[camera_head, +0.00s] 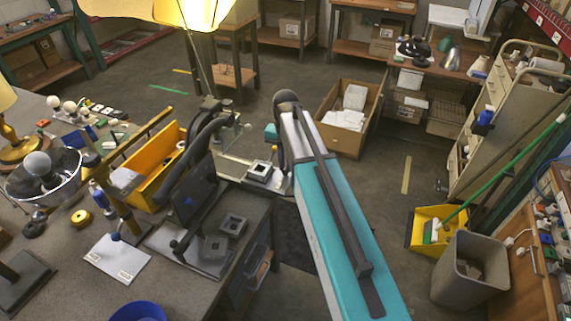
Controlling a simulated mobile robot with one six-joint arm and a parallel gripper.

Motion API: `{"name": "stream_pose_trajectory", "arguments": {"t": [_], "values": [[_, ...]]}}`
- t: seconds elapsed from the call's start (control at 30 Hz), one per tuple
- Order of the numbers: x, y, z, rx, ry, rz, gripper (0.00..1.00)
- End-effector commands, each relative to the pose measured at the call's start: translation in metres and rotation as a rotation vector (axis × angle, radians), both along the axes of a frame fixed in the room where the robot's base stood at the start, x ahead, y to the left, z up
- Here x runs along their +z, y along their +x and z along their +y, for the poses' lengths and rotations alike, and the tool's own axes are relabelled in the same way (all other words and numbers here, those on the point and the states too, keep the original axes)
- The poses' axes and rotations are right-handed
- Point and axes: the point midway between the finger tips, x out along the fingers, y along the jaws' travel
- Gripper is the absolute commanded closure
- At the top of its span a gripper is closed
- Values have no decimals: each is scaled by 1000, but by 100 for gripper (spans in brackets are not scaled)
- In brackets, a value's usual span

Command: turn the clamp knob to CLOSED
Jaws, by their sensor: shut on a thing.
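My arm reaches from the bottom of the picture over the workbench (262,205). My gripper (211,108) appears to be among the dark parts past its far end, near the foot of the lamp pole (204,66). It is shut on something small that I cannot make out. The lit lamp shade (188,14) is above, cut off by the top edge. I cannot pick out the clamp knob or read any CLOSED mark; the dark parts and my arm crowd that area.
A yellow bin (152,165) and a dark upright panel (195,205) stand close by on the bench. A white card (117,258), a blue bowl (138,312) and a glass bowl (70,180) are on the left. A cardboard box (340,138) and a grey waste bin (467,290) stand on the floor.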

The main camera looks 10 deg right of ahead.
Motion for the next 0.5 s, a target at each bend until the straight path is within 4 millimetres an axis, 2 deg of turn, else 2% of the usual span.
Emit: {"name": "stream_pose_trajectory", "arguments": {"t": [0.5], "values": [[-1,0,-1,420,-2,0,100]]}}
